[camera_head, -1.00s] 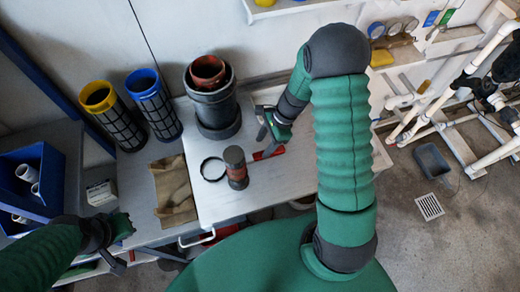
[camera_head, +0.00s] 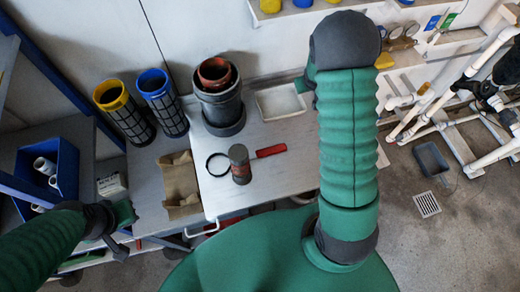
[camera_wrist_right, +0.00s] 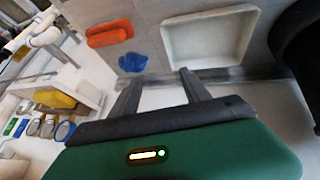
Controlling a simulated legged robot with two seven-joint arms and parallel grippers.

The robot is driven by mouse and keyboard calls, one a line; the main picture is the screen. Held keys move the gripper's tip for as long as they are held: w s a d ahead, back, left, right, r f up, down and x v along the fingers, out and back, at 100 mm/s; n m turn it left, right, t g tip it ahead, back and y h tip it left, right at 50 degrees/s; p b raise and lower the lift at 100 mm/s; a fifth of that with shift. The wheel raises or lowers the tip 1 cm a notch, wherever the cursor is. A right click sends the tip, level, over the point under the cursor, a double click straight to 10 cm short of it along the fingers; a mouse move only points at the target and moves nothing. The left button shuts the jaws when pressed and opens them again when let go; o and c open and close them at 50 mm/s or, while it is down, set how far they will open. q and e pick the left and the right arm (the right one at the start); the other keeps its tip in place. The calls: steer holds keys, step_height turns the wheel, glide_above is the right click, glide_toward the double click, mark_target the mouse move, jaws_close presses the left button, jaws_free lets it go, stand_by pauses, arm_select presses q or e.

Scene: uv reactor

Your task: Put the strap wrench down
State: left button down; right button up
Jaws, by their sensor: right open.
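The strap wrench lies on the light bench top, with its black strap loop (camera_head: 217,165) to the left and its red handle (camera_head: 271,150) to the right. A grey and rust-red cylinder (camera_head: 239,163) stands between them and hides the middle of the wrench. My right gripper is open and empty in the right wrist view (camera_wrist_right: 160,88), apart from the wrench. In the head view my right arm hides most of it. My left gripper (camera_head: 122,229) is at the lower left, away from the wrench; its jaw opening is unclear.
A white tray (camera_head: 280,104) lies behind the handle; it shows in the wrist view (camera_wrist_right: 210,38). A dark pot (camera_head: 219,108), yellow (camera_head: 124,112) and blue (camera_head: 163,103) mesh filters, and a tan cloth (camera_head: 179,185) stand or lie leftward. Bench is clear right of the handle.

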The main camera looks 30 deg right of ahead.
steer(key=w+a+r+n+t+y+p, duration=0.1)
steer(key=w+a+n+y, duration=0.2)
steer(key=a+n, duration=0.3)
steer(key=n+g+y+p, duration=0.35)
steer(key=n+y, duration=0.25)
steer(key=n, duration=0.6)
glide_toward(260, 152)
steer(key=f, duration=0.1)
steer(key=w+a+f+g+b, duration=0.1)
steer(key=shift+w+f+b, duration=0.15)
steer(key=shift+f+b, duration=0.15)
steer(key=x, duration=0.5)
steer(key=shift+s+a+r+p, duration=0.1)
steer(key=shift+s+a+p, duration=0.15)
steer(key=shift+p, duration=0.1)
steer(key=shift+w+a+f, duration=0.1)
steer(key=shift+w+f, duration=0.1)
steer(key=shift+f, duration=0.15)
steer(key=shift+h, duration=0.3)
jaws_close()
